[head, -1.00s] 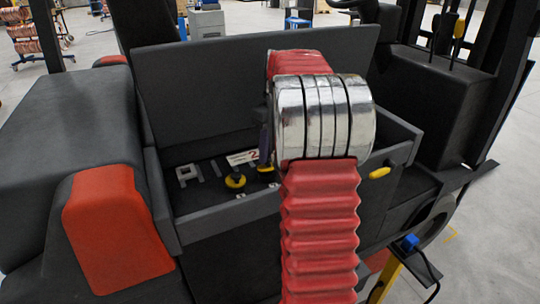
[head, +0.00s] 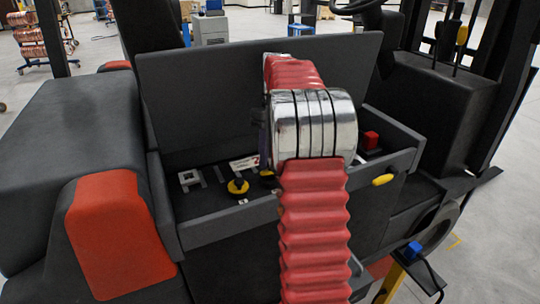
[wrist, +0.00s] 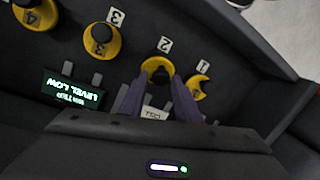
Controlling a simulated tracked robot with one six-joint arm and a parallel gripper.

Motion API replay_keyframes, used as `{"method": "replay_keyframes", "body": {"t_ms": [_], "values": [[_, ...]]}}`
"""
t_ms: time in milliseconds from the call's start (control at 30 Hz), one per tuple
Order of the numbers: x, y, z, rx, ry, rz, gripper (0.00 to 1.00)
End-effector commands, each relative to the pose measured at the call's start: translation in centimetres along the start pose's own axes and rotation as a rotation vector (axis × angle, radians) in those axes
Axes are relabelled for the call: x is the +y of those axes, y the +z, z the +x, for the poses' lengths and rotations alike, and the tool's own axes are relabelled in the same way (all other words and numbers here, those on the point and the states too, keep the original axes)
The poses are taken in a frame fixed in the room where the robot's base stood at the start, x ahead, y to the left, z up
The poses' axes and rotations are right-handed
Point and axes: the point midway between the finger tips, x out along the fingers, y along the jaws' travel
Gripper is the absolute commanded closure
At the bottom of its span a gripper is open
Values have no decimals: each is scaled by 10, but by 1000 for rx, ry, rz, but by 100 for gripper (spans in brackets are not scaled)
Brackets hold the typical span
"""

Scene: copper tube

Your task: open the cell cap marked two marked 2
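The cell cap marked 2 (wrist: 157,70) is a yellow ring with a dark centre, in the middle of the wrist view, with its white 2 label (wrist: 165,45) beside it. My gripper (wrist: 160,80) has two purple fingers, one on each side of this cap's near part. The fingers stand apart, and I cannot tell whether they touch the cap. In the head view my red arm hides most of the gripper and part of the battery compartment (head: 215,228). A yellow cap (head: 238,187) shows there, left of the arm.
A cap beside label 3 (wrist: 103,40) and a cap at the far left (wrist: 35,14) are near. A partly covered yellow cap (wrist: 198,88) lies right. A green-lit display (wrist: 74,92) reads level low. A raised lid (head: 240,95) stands behind; a red block (head: 370,140) sits right.

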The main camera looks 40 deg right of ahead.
Motion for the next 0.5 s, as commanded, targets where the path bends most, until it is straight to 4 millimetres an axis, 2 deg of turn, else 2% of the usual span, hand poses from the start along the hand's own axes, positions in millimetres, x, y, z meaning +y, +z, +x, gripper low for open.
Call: {"method": "replay_keyframes", "body": {"t_ms": [167,500], "values": [[0,0,0,-1,-1,0,59],[0,0,-3,-2,-1,0,59]]}}
